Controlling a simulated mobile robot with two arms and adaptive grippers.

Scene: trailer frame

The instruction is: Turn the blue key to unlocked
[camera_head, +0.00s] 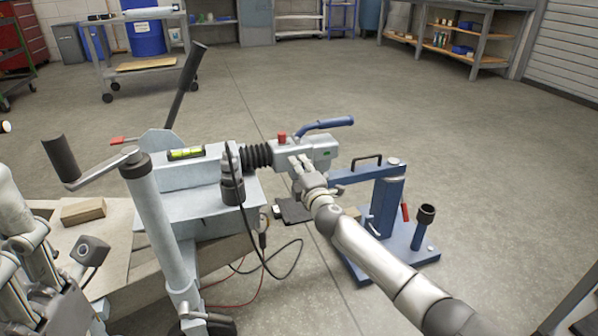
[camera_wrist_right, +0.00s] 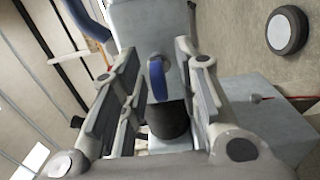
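The blue key (camera_wrist_right: 157,78) shows in the right wrist view as a thin upright blue piece. In the head view I cannot make it out; my right gripper covers that part of the grey coupling head (camera_head: 322,150). My right gripper (camera_head: 300,163) is at the side of the coupling head. In the wrist view its fingers (camera_wrist_right: 157,85) are spread, one on each side of the key, with gaps showing on both sides. My left gripper (camera_head: 45,300) is at the lower left edge, partly cut off; its finger opening is unclear.
A blue lever handle (camera_head: 327,123) and a red knob (camera_head: 282,138) stand on the coupling head. Black bellows (camera_head: 257,156) join it to the grey frame (camera_head: 185,177). A blue stand (camera_head: 388,205) is to the right of the coupling. A black cable (camera_head: 275,275) hangs below.

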